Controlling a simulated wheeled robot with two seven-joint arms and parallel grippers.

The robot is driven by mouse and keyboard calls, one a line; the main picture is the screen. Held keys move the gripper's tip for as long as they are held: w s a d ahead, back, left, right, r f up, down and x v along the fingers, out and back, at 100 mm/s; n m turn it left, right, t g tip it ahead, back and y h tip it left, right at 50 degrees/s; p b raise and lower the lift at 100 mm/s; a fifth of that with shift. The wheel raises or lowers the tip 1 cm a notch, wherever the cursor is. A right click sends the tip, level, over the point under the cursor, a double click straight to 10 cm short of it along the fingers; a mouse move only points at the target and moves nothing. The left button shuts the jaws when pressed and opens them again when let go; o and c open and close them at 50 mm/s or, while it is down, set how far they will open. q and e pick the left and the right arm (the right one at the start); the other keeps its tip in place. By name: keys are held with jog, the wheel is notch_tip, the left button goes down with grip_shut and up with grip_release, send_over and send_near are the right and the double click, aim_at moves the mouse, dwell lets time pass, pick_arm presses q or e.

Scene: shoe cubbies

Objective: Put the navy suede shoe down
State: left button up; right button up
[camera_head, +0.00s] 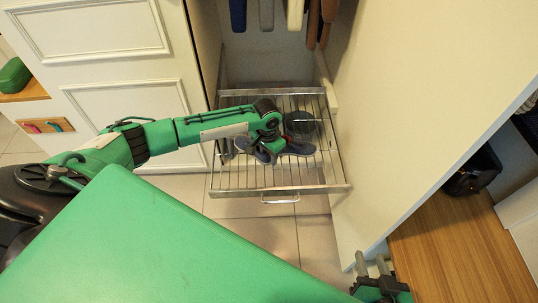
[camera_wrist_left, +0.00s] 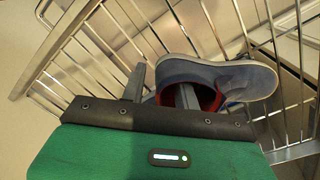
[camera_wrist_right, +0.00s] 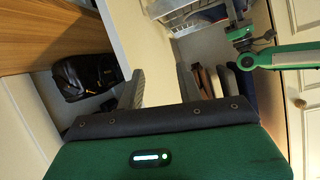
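A navy shoe (camera_head: 297,148) with a red-brown lining rests in the pulled-out wire basket drawer (camera_head: 232,180); it also shows in the left wrist view (camera_wrist_left: 245,78). One finger reaches into the opening and the other is outside the collar. The fingertips are hidden in the head view. My right gripper (camera_head: 373,264) is open and empty near the cabinet side panel at the lower right; it shows in its wrist view (camera_wrist_right: 160,88).
A round dark item (camera_head: 300,123) sits in the basket's back right. Clothes (camera_head: 295,14) hang above. The white side panel (camera_head: 400,110) borders the drawer on the right. Past it, a black item (camera_head: 473,170) stands by a wooden surface (camera_head: 460,250). Tiled floor is clear before the drawer.

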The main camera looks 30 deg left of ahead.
pick_arm(q)
jog(key=shift+r, duration=0.1)
